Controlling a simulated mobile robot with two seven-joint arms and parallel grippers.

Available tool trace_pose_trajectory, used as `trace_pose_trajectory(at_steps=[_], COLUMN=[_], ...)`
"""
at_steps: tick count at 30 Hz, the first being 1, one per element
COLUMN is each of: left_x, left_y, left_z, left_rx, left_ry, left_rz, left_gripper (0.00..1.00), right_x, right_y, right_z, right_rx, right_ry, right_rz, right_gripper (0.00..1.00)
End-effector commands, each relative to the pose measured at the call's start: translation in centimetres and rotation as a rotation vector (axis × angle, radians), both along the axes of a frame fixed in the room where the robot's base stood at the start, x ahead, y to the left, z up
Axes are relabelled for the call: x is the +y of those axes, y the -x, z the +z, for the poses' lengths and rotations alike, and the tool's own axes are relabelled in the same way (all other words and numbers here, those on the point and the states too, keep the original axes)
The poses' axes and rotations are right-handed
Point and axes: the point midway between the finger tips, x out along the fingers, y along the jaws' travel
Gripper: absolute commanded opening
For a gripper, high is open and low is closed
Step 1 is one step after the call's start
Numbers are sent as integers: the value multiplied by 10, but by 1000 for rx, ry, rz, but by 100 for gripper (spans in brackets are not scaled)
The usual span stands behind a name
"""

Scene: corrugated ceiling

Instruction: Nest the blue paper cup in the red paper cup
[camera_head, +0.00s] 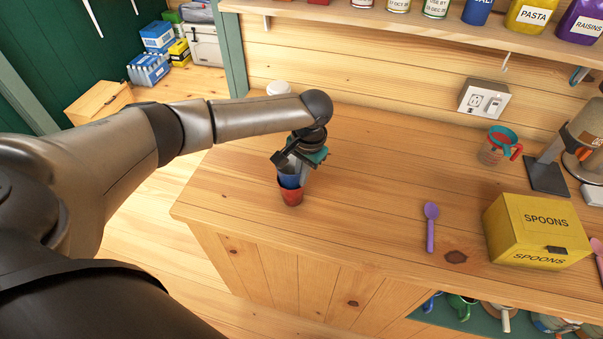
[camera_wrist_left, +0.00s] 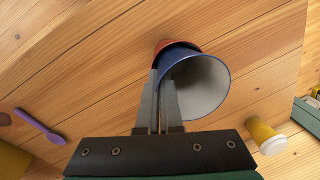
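The red paper cup (camera_head: 291,198) stands upright on the wooden counter near its left end; its rim shows behind the blue cup in the left wrist view (camera_wrist_left: 176,45). The blue paper cup (camera_head: 289,182) is right above it, its lower part apparently inside the red cup's mouth. How deep it sits cannot be told. The blue cup's open mouth and pale inside face my left wrist camera (camera_wrist_left: 203,84). My left gripper (camera_head: 298,171) is closed on the blue cup's wall, its two fingers (camera_wrist_left: 163,100) close together at the rim. My right gripper is out of view.
A purple spoon (camera_head: 430,225) and a yellow spoons box (camera_head: 537,231) lie to the right on the counter (camera_head: 370,190). A measuring cup (camera_head: 494,148) stands farther back. A yellow cup with a white lid (camera_wrist_left: 265,136) shows in the left wrist view. A shelf (camera_head: 400,22) overhangs the back.

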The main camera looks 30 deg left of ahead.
Motion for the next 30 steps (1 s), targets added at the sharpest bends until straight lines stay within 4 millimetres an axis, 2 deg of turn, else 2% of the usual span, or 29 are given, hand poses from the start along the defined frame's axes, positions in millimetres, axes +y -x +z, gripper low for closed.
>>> trace_pose_trajectory(at_steps=[1,11,18,22,26,30], left_x=[0,0,0,-1,-4,-8], left_y=[0,0,0,0,-1,0], left_z=[-2,-1,0,8,30,63], left_rx=[0,0,0,-1,-5,-7], left_ry=[0,0,0,0,2,2], left_rz=[0,0,0,-1,-3,-2], left_gripper=[0,37,37,37,37,37], right_x=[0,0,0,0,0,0], right_y=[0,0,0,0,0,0], right_z=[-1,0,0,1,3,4], right_rx=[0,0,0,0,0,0], right_ry=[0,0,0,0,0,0], right_rz=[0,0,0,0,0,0], right_gripper=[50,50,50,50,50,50])
